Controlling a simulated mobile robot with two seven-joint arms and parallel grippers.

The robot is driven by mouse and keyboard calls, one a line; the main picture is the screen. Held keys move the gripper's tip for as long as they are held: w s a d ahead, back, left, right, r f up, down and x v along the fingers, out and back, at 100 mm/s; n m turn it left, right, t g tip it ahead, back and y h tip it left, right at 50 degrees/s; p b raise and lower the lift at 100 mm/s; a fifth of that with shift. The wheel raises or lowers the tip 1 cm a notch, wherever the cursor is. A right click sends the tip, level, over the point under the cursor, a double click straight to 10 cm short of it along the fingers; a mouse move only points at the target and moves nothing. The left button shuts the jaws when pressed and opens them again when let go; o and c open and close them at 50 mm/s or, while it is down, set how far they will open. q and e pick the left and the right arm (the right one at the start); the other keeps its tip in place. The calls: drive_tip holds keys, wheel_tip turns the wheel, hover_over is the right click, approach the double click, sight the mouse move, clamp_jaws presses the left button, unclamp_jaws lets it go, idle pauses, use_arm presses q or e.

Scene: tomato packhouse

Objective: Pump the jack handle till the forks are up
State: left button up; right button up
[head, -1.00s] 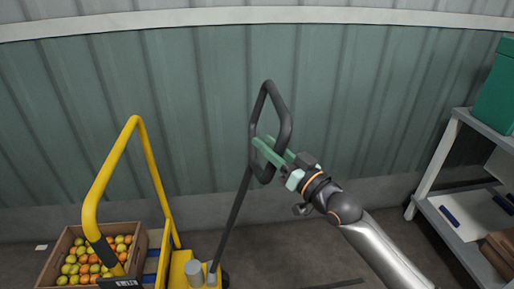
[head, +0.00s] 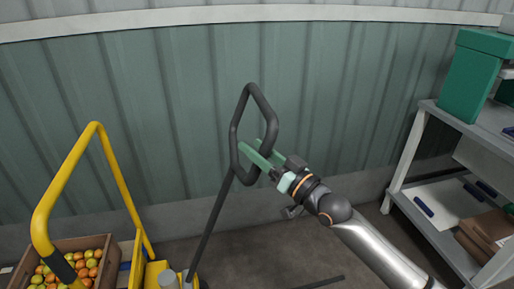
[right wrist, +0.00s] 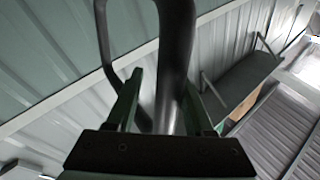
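The jack handle is a dark grey closed loop (head: 236,135) on a long thin shaft (head: 209,229), leaning slightly right as it rises from the yellow jack base. My right gripper (head: 262,152) is at the lower right of the loop, its green fingers apart on either side of the bar. In the right wrist view, the dark handle bar (right wrist: 175,50) passes between the two fingers (right wrist: 162,98), with a gap on the left finger's side. The forks are not visible in either view. My left gripper is not in view.
A yellow tubular frame (head: 118,178) stands at the left, by a crate (head: 88,243) of red, orange and green tomatoes. A grey shelf unit (head: 402,167) with a green box (head: 470,85) stands at the right. A corrugated wall (head: 340,100) is behind the handle.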

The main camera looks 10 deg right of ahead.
drive_tip(key=shift+o, duration=0.8)
drive_tip(key=shift+r, duration=0.1)
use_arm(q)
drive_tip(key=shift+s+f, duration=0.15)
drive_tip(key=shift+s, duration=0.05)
use_arm(e)
drive_tip(key=shift+d+r, duration=0.1)
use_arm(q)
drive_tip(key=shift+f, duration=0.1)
use_arm(e)
drive_tip(key=v, duration=1.2)
drive_tip(key=shift+s, duration=0.2)
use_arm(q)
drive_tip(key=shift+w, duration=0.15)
